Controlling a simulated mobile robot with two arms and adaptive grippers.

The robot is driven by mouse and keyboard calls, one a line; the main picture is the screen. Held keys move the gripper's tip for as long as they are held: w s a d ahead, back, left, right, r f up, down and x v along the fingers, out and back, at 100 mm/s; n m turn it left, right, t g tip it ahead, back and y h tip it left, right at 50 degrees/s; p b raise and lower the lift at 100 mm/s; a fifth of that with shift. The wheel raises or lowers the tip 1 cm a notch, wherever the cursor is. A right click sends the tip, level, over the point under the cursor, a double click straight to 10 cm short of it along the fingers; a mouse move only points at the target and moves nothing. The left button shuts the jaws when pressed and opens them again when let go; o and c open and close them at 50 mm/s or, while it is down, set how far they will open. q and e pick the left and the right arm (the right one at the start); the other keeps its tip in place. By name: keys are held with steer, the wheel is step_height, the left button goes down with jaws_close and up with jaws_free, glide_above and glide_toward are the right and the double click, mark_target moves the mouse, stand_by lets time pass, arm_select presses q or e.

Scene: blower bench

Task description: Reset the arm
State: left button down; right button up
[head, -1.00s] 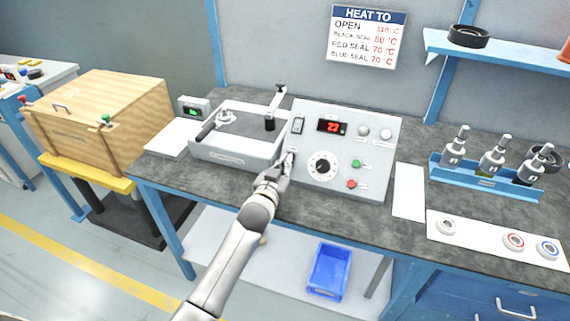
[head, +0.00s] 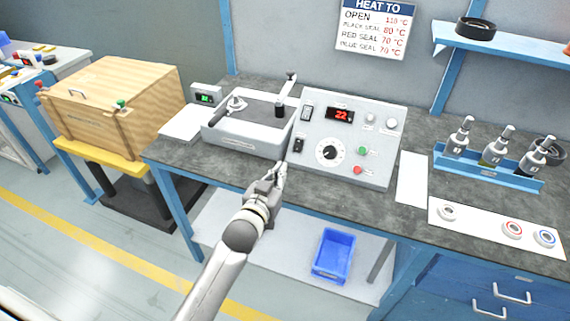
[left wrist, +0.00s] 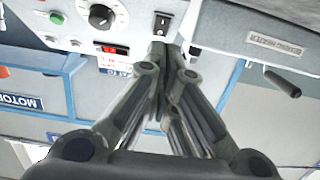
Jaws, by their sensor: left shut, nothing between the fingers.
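My left gripper (head: 278,172) is shut and empty. In the head view it is at the front edge of the bench, just below and left of the grey control box (head: 347,143). In the left wrist view the closed fingertips (left wrist: 161,50) point toward the box's front, near a black rocker switch (left wrist: 162,22); I cannot tell whether they touch anything. The box has a red display reading 22 (head: 340,114), a black dial (head: 330,152), a green button (head: 362,150) and a red button (head: 357,170). My right gripper is not in view.
A heater tray (head: 245,140) with a black-handled lever stands left of the box. A blue bin (head: 333,254) is on the lower shelf. A wooden crate (head: 110,110) stands at left.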

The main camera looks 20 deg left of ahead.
arm_select(q)
steer(key=shift+s+f, duration=0.1)
steer(key=shift+s, duration=0.55)
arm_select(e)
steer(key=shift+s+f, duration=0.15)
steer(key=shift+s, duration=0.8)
